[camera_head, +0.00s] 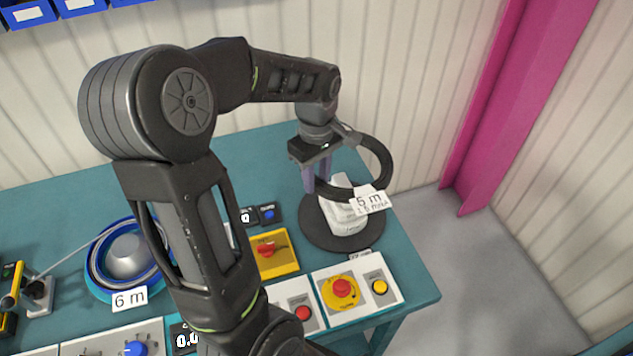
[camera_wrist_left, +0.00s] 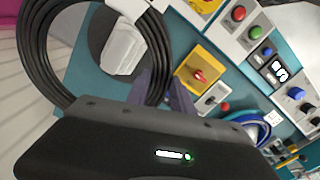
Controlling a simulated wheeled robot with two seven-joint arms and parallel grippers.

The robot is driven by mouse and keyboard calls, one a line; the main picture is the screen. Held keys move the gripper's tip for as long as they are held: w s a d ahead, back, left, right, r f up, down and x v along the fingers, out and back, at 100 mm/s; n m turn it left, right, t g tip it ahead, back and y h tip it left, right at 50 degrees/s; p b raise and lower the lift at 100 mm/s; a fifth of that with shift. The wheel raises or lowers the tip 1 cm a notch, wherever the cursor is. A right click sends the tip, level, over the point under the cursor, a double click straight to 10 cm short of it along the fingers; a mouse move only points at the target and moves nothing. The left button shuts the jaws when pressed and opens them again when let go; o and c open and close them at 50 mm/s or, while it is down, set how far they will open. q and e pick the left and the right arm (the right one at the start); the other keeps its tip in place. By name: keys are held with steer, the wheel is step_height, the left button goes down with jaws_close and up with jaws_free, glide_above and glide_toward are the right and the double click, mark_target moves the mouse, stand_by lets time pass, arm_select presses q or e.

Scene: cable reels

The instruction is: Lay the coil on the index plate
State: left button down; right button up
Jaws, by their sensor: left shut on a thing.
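In the left wrist view, the coil (camera_wrist_left: 38,65) runs up past the gripper's fingers (camera_wrist_left: 165,88). The index plate (camera_head: 312,222) looks to be the dark round disc below the coil, with a white block (camera_head: 343,217) standing on it. The tag hides part of the block. The plate also shows in the left wrist view (camera_wrist_left: 98,40). My right gripper is out of view.
On the teal table (camera_head: 415,270), a yellow switch box (camera_head: 272,262) and a panel with a red-and-yellow stop button (camera_head: 341,290) stand near the plate. A blue reel (camera_head: 93,277) tagged 6 m lies to the left. A pink column (camera_head: 505,100) stands behind at right.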

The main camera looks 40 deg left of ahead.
arm_select(q)
step_height(320, 180, up, 8)
steer(key=shift+f, duration=0.1)
stand_by(0.4)
